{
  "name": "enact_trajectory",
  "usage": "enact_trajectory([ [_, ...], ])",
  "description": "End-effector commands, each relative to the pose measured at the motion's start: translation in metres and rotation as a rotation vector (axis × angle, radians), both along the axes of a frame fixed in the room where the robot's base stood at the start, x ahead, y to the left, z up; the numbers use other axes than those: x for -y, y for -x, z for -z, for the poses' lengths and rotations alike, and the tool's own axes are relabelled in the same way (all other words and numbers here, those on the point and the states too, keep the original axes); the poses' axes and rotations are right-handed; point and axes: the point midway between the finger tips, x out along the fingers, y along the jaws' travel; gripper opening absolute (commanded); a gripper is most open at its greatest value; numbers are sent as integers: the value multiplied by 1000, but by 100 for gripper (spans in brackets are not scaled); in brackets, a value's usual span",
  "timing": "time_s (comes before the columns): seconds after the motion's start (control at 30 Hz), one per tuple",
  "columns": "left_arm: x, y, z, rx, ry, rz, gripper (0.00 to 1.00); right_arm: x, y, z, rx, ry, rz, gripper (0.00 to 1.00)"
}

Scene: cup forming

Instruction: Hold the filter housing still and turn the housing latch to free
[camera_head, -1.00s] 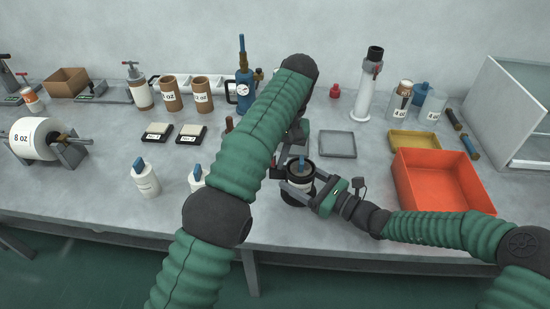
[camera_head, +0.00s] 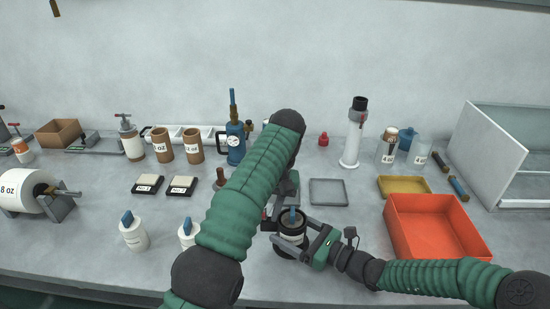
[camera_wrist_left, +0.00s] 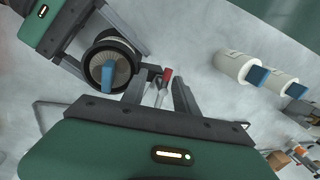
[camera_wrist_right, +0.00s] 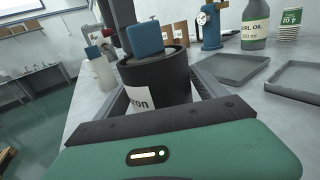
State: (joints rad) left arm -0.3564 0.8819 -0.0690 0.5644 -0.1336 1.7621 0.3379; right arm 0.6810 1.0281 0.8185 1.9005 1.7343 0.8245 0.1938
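The filter housing (camera_head: 291,237) is a dark upright cylinder with a white label and a blue lever (camera_wrist_right: 145,38) on top. It stands near the table's front edge. My right gripper (camera_head: 300,235) has its fingers on both sides of the housing, closed against it. In the left wrist view a dark bracket runs from the housing's rim (camera_wrist_left: 92,58) to a small red-tipped latch (camera_wrist_left: 167,75). My left gripper (camera_wrist_left: 160,92) is beside the housing with its fingers apart on either side of the latch. My left arm mostly hides this gripper in the head view.
Two white bottles with blue tops (camera_head: 133,232) stand left of my left arm. An orange bin (camera_head: 432,228) is right, behind my right forearm. A grey tray (camera_head: 328,192) and a yellow tray (camera_head: 403,187) lie behind. Bare table lies at the front left.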

Motion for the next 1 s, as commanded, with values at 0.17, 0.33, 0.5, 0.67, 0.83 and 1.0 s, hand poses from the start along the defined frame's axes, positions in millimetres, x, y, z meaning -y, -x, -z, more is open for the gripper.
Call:
enact_trajectory([
  [0.17,0,0,0,-1,0,0,36,0,0,-1,1,0,1,97],
  [0.33,0,0,0,-1,0,1,36,0,0,-1,2,-1,1,97],
  [0.5,0,0,0,-1,0,1,36,12,5,-1,2,0,4,97],
  [0.67,0,0,0,-1,0,1,36,45,25,0,1,2,7,97],
  [0.83,0,0,0,-1,0,1,36,81,47,0,1,1,5,97],
  [1.0,0,0,0,-1,1,1,36,100,60,1,1,0,2,97],
])
